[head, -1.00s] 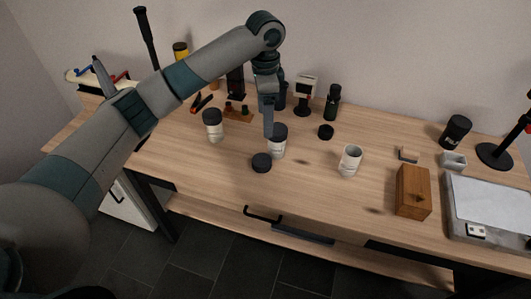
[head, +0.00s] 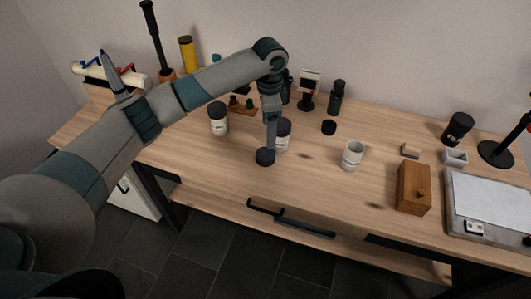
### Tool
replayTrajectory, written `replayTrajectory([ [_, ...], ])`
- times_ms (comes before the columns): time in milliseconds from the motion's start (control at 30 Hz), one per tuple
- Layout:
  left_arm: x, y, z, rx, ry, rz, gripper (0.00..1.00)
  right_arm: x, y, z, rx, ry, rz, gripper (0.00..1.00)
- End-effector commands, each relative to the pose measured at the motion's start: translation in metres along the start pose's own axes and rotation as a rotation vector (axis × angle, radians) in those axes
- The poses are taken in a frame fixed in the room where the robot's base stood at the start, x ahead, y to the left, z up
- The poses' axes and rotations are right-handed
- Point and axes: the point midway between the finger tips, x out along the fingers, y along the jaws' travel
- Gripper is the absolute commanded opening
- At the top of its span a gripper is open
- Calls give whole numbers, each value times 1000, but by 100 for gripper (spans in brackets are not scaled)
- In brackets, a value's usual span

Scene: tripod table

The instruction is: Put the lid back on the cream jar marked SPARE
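My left gripper (head: 270,146) reaches down to a black round lid (head: 265,158) on the table. Its fingertips are at or just above the lid. I see the fingers edge-on, so I cannot tell whether they grip it. A white jar (head: 283,142) with a black top stands just behind, partly hidden by the gripper. Another white jar with a black lid (head: 218,120) stands to the left. A white jar without a lid (head: 352,155) stands to the right. A second black disc-shaped lid (head: 328,127) lies farther back. Jar labels are too small to read. My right gripper is out of view.
A wooden box (head: 414,188) stands right of the open jar. A dark bottle (head: 336,98) stands at the back. The table's front middle is clear.

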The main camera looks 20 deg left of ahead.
Motion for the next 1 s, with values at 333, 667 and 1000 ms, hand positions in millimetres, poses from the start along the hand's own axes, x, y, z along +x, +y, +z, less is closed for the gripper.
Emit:
replayTrajectory([
  [333, 47, 0, 0, 0, -1, 0, 71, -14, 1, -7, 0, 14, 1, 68],
  [667, 51, 0, 0, 0, 0, 0, 71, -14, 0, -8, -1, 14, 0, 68],
  [1000, 68, 1, 8, -2, -2, 2, 71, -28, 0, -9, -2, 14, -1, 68],
])
